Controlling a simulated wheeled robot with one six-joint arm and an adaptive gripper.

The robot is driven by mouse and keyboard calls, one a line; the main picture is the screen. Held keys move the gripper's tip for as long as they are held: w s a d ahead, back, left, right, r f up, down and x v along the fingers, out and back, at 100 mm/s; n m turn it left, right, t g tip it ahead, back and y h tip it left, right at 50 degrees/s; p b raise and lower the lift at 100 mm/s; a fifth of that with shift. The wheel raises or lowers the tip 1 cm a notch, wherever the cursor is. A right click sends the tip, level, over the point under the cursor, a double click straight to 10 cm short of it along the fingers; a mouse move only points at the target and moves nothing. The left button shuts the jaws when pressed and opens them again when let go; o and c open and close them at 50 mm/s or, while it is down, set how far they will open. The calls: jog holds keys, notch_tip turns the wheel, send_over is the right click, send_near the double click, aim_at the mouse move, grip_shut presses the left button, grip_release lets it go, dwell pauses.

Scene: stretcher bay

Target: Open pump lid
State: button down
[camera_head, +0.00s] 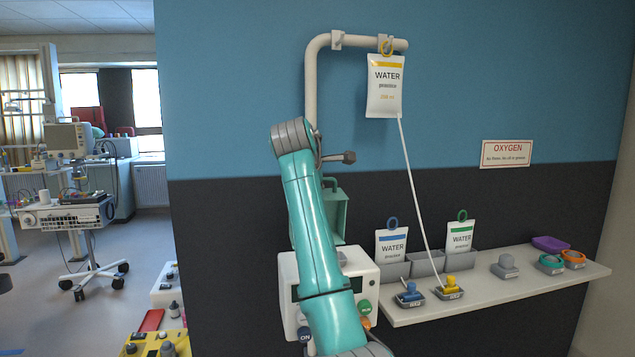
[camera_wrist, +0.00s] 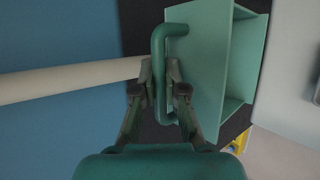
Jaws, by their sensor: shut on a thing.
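The pump (camera_head: 286,275) is a white box on the wall with buttons on its front, partly hidden behind my arm. Its teal lid (camera_head: 335,212) stands above the box, with a handle at its top. In the wrist view the lid (camera_wrist: 208,75) is a teal panel with side walls, and its bar handle (camera_wrist: 158,75) is between my fingers. My gripper (camera_wrist: 167,78) is shut on that handle. In the head view my arm hides the gripper's fingers.
A cream pole (camera_head: 312,90) rises behind my arm and carries a water bag (camera_head: 385,85) with a white tube. A shelf (camera_head: 500,291) at right holds two more water bags, clamps and rings. A yellow tray (camera_head: 150,346) is low at left. A wheeled cart (camera_head: 70,215) stands further back.

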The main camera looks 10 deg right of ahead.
jog(key=shift+r, duration=0.1)
jog(key=c, duration=1.2)
grip_release()
jog(key=v, duration=1.2)
